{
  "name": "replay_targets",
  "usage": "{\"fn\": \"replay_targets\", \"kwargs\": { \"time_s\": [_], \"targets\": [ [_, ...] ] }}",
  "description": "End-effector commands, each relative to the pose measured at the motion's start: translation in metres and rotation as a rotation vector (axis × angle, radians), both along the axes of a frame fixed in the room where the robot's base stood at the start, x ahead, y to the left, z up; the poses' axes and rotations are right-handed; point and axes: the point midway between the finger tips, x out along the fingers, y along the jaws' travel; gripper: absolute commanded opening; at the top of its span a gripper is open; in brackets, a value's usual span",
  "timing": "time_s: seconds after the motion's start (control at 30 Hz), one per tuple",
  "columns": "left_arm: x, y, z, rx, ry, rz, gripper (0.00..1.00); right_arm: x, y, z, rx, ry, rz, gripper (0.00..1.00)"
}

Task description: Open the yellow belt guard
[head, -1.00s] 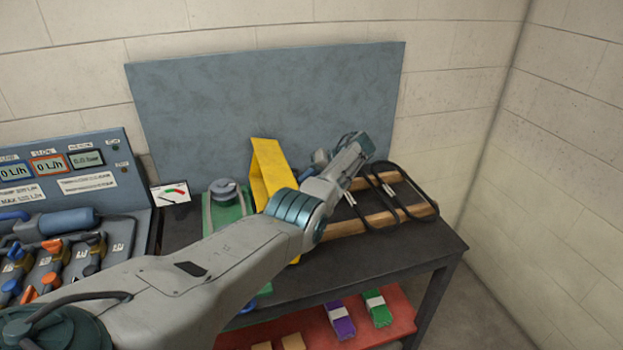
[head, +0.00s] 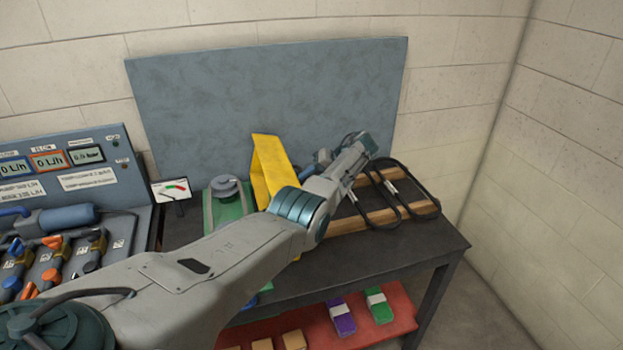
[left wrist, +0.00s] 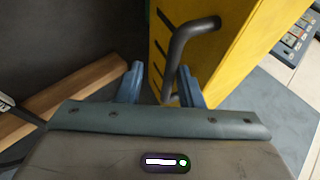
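The yellow belt guard (head: 272,168) stands upright on the dark bench, partly hidden behind my left arm. In the left wrist view the guard (left wrist: 230,45) shows a slotted side and a grey bent handle (left wrist: 178,52). My left gripper (left wrist: 160,85) is open, with its two blue fingers apart. The handle's lower end lies between the fingertips in this view, closer to the right finger. I cannot tell whether they touch. In the head view the left gripper (head: 322,162) is to the right of the guard, its fingers small and partly hidden. My right gripper is not in view.
A wooden frame with black belts (head: 385,205) lies right of the guard. A green motor (head: 226,205) stands to its left, beside a small gauge (head: 172,190). A blue-grey panel (head: 270,100) stands behind. A red lower shelf (head: 400,318) holds coloured blocks.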

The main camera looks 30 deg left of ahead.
Motion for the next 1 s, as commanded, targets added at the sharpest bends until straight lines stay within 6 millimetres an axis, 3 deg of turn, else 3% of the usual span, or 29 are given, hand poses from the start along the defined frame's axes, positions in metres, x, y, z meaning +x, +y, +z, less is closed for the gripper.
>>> {"fn": "replay_targets", "kwargs": {
  "time_s": [0.17,0.6,1.0],
  "targets": [
    [0.005,-0.012,0.009,-0.001,-0.002,-0.002,0.33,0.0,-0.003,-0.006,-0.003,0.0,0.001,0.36],
    [0.023,-0.069,0.062,-0.002,-0.001,-0.002,0.33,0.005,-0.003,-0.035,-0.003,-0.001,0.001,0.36],
    [0.025,-0.077,0.071,-0.001,-0.001,0.0,0.33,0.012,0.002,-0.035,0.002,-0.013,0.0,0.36]
  ]
}}
